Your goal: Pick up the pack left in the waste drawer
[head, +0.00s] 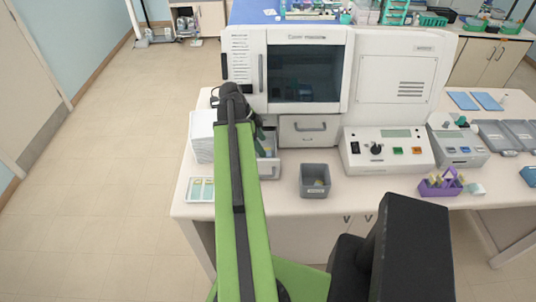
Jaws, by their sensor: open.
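A narrow drawer (269,169) stands pulled out below the left part of the white staining machine (398,75). It looks like the waste drawer; my arm covers much of it. I cannot make out the pack; any view of it inside the drawer is blocked or too small. My gripper (259,136) is mostly hidden behind my green arm. Only a dark part of it shows just above the open drawer, and it is open. I see nothing held in it.
A closed drawer (310,129) sits right of the open one. A grey bin (315,182) stands in front, with something yellowish inside. White stacked sheets (201,137) and a small tray (200,190) lie left. A control box (388,152) and purple rack (440,184) stand right.

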